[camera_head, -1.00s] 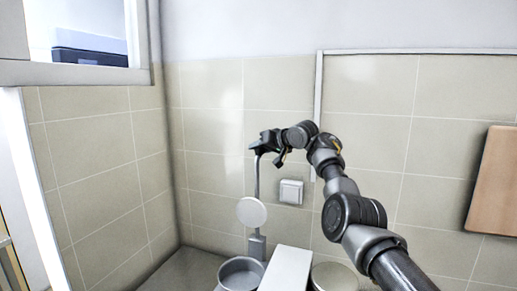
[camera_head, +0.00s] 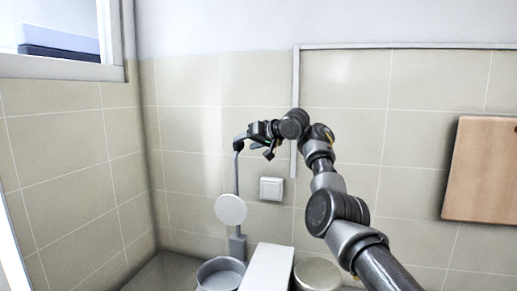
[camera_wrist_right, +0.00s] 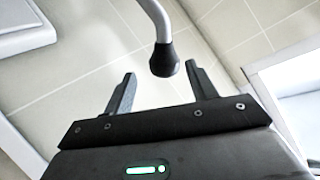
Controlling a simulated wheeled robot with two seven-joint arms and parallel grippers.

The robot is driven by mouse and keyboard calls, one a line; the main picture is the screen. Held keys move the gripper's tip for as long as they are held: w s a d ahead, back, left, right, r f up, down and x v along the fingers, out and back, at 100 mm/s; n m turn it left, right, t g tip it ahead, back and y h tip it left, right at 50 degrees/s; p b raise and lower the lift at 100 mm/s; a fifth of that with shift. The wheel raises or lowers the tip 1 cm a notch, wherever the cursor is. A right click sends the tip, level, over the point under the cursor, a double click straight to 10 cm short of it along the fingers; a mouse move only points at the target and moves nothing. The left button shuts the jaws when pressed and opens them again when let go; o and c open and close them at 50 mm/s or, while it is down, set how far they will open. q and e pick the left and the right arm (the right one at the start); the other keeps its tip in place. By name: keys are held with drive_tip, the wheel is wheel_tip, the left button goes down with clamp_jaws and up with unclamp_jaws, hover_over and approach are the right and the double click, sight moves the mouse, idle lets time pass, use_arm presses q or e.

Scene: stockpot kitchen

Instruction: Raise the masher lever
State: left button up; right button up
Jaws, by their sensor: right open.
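The masher lever (camera_head: 236,172) is a grey upright rod with a bent top and a dark knob, rising from a grey stand (camera_head: 238,247) at the back. A pale round disc (camera_head: 230,210) sits in front of the rod, above a grey pot (camera_head: 207,274). My right gripper (camera_head: 266,150) is open and empty, just right of the lever's top. In the right wrist view the black knob (camera_wrist_right: 164,62) shows in the gap between the open fingertips or just beyond them; its depth is unclear. It does not look gripped. My left gripper is out of view.
A white block (camera_head: 267,268) and a round-topped vessel (camera_head: 317,273) stand right of the pot. A wall switch (camera_head: 272,188) is behind, below my right gripper. A brown board (camera_head: 482,168) hangs on the right wall. The wall left of the lever is clear.

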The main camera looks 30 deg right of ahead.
use_arm(q)
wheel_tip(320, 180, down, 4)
drive_tip(key=b, duration=0.3)
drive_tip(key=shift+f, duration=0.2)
use_arm(e)
drive_tip(key=v, duration=0.6)
drive_tip(key=shift+s+d, duration=0.1)
drive_tip(key=shift+d, duration=0.05)
